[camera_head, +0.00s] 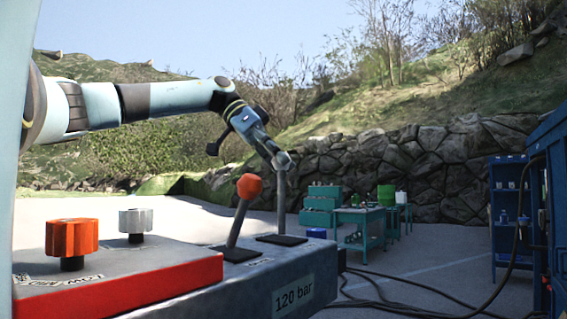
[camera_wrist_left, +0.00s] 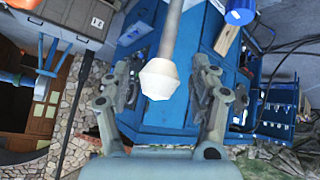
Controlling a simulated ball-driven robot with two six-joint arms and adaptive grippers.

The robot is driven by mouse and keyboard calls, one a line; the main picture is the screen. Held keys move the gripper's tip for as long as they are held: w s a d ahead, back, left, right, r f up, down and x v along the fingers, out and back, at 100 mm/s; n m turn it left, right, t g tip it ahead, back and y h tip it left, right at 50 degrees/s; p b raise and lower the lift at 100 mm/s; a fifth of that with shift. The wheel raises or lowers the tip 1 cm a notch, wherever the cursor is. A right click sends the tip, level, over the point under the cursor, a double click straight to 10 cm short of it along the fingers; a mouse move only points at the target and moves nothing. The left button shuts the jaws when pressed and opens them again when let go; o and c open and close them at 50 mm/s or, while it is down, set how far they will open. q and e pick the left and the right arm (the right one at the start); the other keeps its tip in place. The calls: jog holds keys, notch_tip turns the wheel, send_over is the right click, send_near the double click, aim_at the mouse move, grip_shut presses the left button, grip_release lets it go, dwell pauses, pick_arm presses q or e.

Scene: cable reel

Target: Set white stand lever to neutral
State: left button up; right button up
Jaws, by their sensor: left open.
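The white-knobbed lever (camera_head: 281,205) stands near upright from a dark slot plate on the far end of the control stand (camera_head: 240,285). In the left wrist view its pale faceted knob (camera_wrist_left: 158,79) sits between the open fingers, with no clear contact on either side. My left gripper (camera_head: 279,158) is at the top of this lever in the head view and partly hides the knob. It also shows in the wrist view (camera_wrist_left: 162,90), open around the knob. My right gripper is in no view.
An orange-knobbed lever (camera_head: 248,187) leans right just left of the white one. A red panel (camera_head: 120,285) carries an orange knob (camera_head: 72,237) and a grey knob (camera_head: 135,221). Black cables (camera_head: 400,306) lie on the ground. A green workbench (camera_head: 362,217) stands behind.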

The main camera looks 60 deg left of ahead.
pick_arm(q)
jog(key=v, duration=1.1)
jog(key=shift+r, duration=0.1)
